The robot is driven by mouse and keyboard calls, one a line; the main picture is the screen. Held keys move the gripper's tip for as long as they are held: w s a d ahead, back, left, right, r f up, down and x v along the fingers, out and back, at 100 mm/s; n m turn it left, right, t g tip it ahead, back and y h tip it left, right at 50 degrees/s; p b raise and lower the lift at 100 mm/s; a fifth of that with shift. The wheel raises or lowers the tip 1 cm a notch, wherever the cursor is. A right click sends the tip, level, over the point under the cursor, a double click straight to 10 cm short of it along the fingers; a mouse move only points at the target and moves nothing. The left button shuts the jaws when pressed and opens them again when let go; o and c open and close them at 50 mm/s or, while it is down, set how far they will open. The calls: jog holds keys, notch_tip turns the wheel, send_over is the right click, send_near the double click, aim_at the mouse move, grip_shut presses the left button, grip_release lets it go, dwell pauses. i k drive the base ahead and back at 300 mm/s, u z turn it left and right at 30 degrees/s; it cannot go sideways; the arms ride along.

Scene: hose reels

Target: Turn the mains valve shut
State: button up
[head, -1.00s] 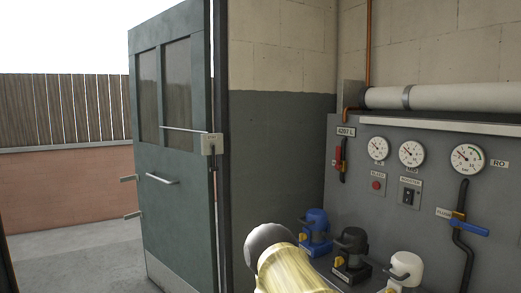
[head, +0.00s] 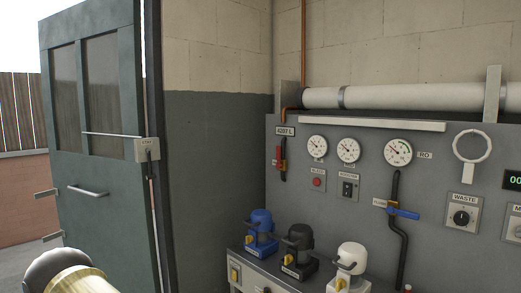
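No valve in view can be read as the mains valve. In the head view a red-handled valve (head: 281,163) sits on a short black pipe at the left of the grey panel, under a small plate that seems to read 4207 L. A blue lever (head: 404,213) lies roughly level across a black pipe, beside a small label too blurred to read surely. My gripper is not in view; only a gold and dark grey rounded part, which looks like my arm, shows at the lower left.
The grey panel (head: 350,210) carries several gauges, a red button (head: 317,182) and a waste knob (head: 461,217). Blue (head: 261,222), black (head: 298,240) and white (head: 351,258) pump-like units stand below.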

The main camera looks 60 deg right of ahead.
aim_at(278, 165)
jog(key=z, duration=0.05)
jog(key=i, duration=3)
jog(key=z, duration=2.9)
